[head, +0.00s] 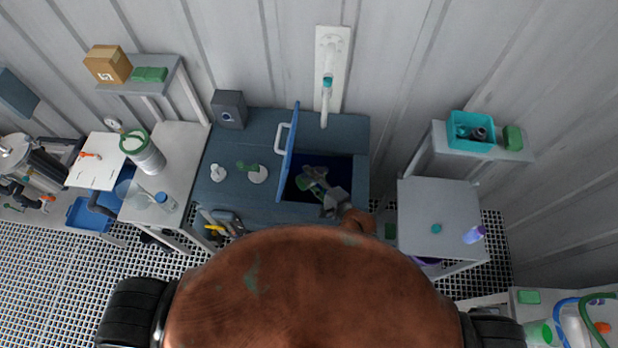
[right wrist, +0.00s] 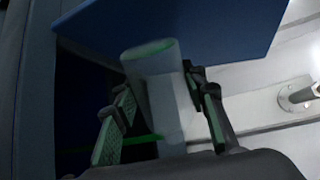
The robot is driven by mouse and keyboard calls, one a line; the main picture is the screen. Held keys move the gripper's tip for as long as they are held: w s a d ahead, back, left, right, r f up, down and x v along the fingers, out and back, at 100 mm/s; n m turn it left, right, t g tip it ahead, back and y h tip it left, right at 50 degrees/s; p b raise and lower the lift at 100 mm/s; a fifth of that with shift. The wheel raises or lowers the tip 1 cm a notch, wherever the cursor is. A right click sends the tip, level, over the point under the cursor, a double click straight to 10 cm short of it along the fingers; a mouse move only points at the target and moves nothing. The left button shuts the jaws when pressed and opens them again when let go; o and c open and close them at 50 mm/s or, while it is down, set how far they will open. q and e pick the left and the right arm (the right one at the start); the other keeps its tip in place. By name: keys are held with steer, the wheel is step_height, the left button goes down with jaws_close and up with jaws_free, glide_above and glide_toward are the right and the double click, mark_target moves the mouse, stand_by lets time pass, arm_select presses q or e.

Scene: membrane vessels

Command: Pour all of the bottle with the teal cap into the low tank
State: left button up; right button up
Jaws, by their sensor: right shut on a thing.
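My right gripper (head: 320,186) is over the dark opening of the low tank (head: 346,168) in the bench, beside its raised blue lid (head: 288,155). In the right wrist view its green-padded fingers (right wrist: 165,120) are shut around a pale, translucent bottle (right wrist: 152,75) with a green-tinted rim and no cap visible on it. The bottle is small and partly hidden by the fingers in the head view, so its tilt and contents cannot be told. A teal cap (head: 437,229) lies alone on the grey side table. My left gripper is not seen.
The blue lid (right wrist: 180,28) stands close to the bottle. A white tap (head: 326,95) is on the wall behind the bench. The grey table (head: 415,210) also holds a purple-capped bottle (head: 474,235). A teal bin (head: 455,143) is on the right shelf.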

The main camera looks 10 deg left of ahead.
mark_target(319, 169)
steer(key=shift+w+r, duration=0.1)
steer(key=shift+r, duration=0.1)
stand_by(0.4)
steer(key=shift+w+d+r+m+y, duration=0.2)
steer(key=shift+r+m+y, duration=0.3)
steer(key=shift+m, duration=0.5)
stand_by(1.2)
steer(key=shift+s+f+n, duration=0.15)
steer(key=shift+f+n, duration=0.1)
steer(key=shift+n, duration=0.05)
step_height(319, 169, down, 6)
steer(key=s+a+r+n+t+h+b, duration=0.1)
steer(key=a+n+t+h+b, duration=0.1)
steer(key=n, duration=0.6)
steer(key=w+d+r+n+t, duration=0.1)
steer(key=n, duration=0.2)
steer(key=w+d+r+n, duration=0.1)
steer(key=r+n, duration=0.1)
steer(key=n, duration=0.1)
steer(key=w+d+r+n+t+h, duration=0.1)
steer(key=d+n, duration=0.1)
steer(key=n, duration=0.2)
steer(key=shift+r+t, duration=0.3)
steer(key=shift+w+d+r+n, duration=0.15)
steer(key=shift+d+r+n, duration=0.1)
steer(key=shift+r+n, duration=0.25)
steer(key=shift+f, duration=0.1)
